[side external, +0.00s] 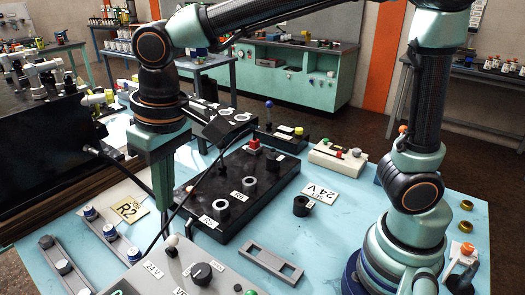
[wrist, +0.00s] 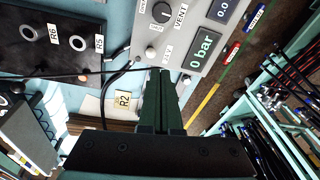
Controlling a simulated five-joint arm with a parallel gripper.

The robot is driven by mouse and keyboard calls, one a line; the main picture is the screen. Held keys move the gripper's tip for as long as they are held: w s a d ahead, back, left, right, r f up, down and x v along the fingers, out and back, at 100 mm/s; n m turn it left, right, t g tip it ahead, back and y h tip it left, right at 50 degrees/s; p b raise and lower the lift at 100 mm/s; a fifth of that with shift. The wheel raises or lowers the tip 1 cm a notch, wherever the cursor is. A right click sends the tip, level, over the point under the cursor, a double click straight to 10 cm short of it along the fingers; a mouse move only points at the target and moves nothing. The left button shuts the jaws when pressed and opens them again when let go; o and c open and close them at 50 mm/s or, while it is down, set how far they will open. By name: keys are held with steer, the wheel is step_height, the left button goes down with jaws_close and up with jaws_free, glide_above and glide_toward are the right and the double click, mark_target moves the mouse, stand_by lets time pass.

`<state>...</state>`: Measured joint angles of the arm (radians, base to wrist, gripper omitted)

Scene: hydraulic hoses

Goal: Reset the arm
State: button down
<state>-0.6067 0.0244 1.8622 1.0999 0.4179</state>
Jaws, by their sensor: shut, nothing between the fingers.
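My gripper (side external: 160,205) points straight down over the left part of the light blue table (side external: 335,225) in the side view. Its green fingers are together and hold nothing. In the wrist view my gripper (wrist: 165,75) shows its closed fingers extending up toward the grey control box (wrist: 190,35). The box has a VENT knob and a display reading 0 bar. My arm rises from its base at the right and arches over the table.
A black panel with ports (side external: 240,190) stands mid-table beside my gripper. Dark hoses run close to the fingers. The grey control box (side external: 195,275) is in front. An R2 label (side external: 128,209) lies left.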

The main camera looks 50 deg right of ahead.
steer(key=s+d+m+t, duration=0.1)
steer(key=s+d+t, duration=0.1)
steer(key=d, duration=0.9)
steer(key=s+d+r+m+t+h, duration=0.1)
steer(key=s+d+t, duration=0.1)
steer(key=d, duration=0.9)
steer(key=shift+d, duration=0.35)
steer(key=shift+s+r, duration=0.1)
